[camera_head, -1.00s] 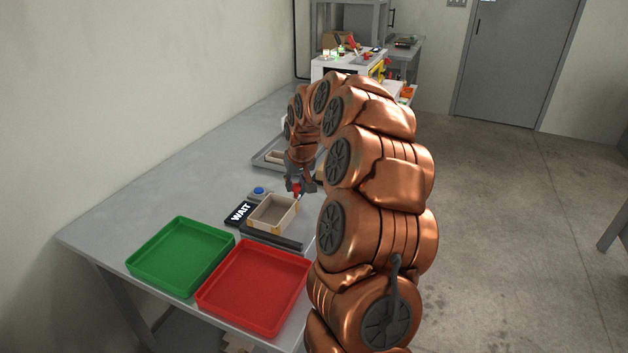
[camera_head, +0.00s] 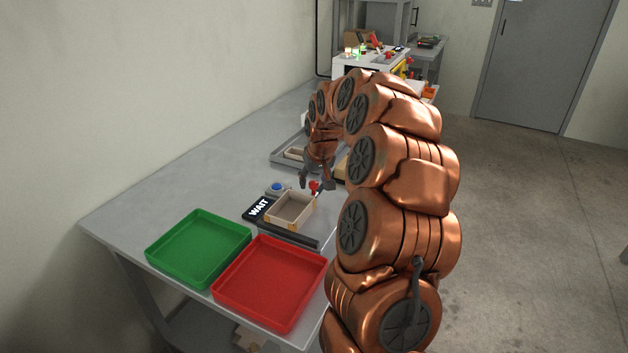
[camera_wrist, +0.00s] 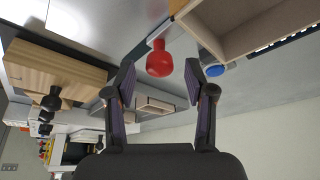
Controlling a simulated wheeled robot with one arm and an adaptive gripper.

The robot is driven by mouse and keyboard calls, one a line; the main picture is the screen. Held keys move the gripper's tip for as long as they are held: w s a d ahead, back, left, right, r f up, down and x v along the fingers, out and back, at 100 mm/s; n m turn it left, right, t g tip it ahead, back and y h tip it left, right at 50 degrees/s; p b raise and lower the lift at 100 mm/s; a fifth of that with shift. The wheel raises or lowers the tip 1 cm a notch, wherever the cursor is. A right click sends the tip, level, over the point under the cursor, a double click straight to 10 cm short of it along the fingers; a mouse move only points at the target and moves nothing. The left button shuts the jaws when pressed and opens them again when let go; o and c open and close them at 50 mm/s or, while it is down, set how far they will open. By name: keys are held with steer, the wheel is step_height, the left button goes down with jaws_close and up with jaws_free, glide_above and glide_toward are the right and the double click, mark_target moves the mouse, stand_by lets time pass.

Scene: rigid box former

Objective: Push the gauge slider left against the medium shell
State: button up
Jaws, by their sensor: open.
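The gauge slider's red knob (camera_head: 314,187) stands just beyond the far right corner of the medium shell (camera_head: 290,210), a pale open box with tan corners. In the wrist view the red knob (camera_wrist: 159,62) is on a light grey piece close to the shell's corner (camera_wrist: 205,45). I cannot tell whether slider and shell touch. My gripper (camera_head: 317,184) is open above and behind the knob. In the wrist view its fingers (camera_wrist: 159,82) are spread with the knob seen between and ahead of them, with clear gaps on both sides.
A green tray (camera_head: 199,247) and a red tray (camera_head: 268,282) are at the near end of the table. A grey tray (camera_head: 273,158) lies farther back. The left side of the table is clear.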

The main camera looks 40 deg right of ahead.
steer(key=v, duration=1.1)
steer(key=shift+r, duration=0.25)
steer(key=shift+s, duration=0.15)
steer(key=s+a+r+n+g+y+p, duration=0.1)
steer(key=s+a+n+p, duration=0.15)
steer(key=s+a, duration=0.55)
steer(key=s+a+r+n+g+y+p, duration=0.1)
steer(key=s+a+r+p, duration=0.15)
steer(key=a, duration=0.95)
steer(key=s+a+f+g+p, duration=0.1)
steer(key=s+a, duration=0.3)
steer(key=s, duration=0.8)
steer(key=s+a+f+g+p, duration=0.1)
steer(key=s+a+g+p, duration=0.2)
steer(key=s, duration=0.9)
steer(key=shift+a+f+p, duration=0.35)
steer(key=shift+a+p, duration=0.35)
steer(key=shift+a, duration=0.5)
steer(key=shift+s+n, duration=0.1)
steer(key=shift+n, duration=0.15)
